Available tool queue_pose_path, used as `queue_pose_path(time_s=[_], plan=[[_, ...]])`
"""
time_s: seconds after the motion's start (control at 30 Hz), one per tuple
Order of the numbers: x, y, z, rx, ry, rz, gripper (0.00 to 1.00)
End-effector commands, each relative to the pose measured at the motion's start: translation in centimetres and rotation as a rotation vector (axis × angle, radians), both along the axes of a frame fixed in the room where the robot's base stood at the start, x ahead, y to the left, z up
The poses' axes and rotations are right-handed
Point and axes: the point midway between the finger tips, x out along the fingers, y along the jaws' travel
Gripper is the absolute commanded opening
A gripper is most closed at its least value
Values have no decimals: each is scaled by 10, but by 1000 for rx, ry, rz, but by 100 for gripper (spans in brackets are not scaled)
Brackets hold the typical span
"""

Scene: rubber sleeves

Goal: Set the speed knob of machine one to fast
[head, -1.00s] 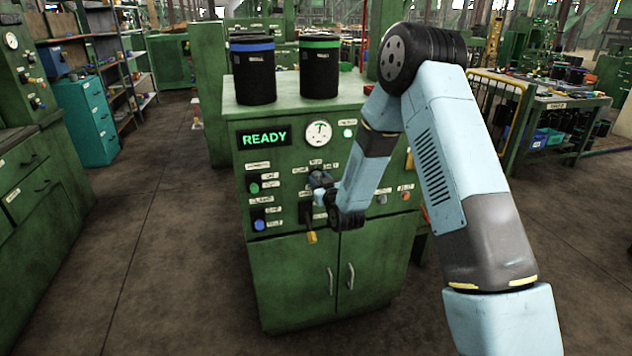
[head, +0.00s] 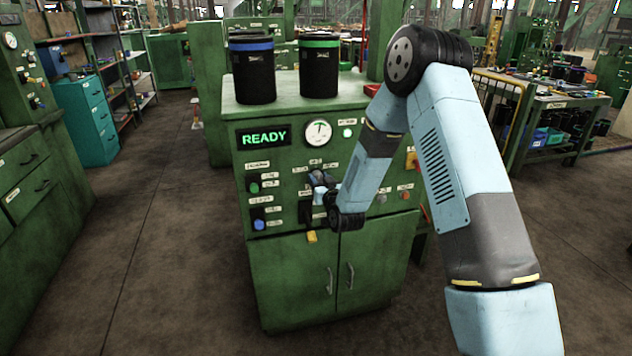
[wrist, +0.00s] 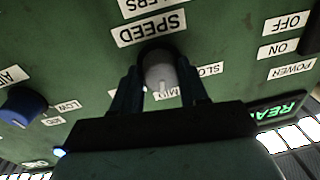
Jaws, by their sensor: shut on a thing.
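The speed knob (wrist: 158,72) is a grey round knob on the green panel, beside a label (wrist: 149,27) reading SPEED, upside down in the wrist view. My gripper (wrist: 160,88) is shut on this knob, with one dark finger on each side. A pale mark on the knob's edge faces the bottom of the wrist view, near a partly covered label that seems to read MID. A SLOW label is partly hidden by a finger. In the head view my gripper (head: 321,180) is at the front of the green machine (head: 290,265), and hides the knob.
A READY display (head: 264,137) and a gauge (head: 318,132) are above. Green (head: 253,187) and blue (head: 259,224) knobs sit left on the panel. Another blue knob (wrist: 23,105) shows in the wrist view. Two black canisters (head: 253,75) (head: 319,72) stand on top.

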Motion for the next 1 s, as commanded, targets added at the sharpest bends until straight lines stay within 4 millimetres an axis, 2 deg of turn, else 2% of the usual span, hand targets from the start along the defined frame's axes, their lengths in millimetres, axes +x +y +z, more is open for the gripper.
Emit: queue_pose_path(time_s=[0.6,1.0], plan=[[-3,2,-4,491,150,5,13],[-3,2,-5,627,190,3,13]])
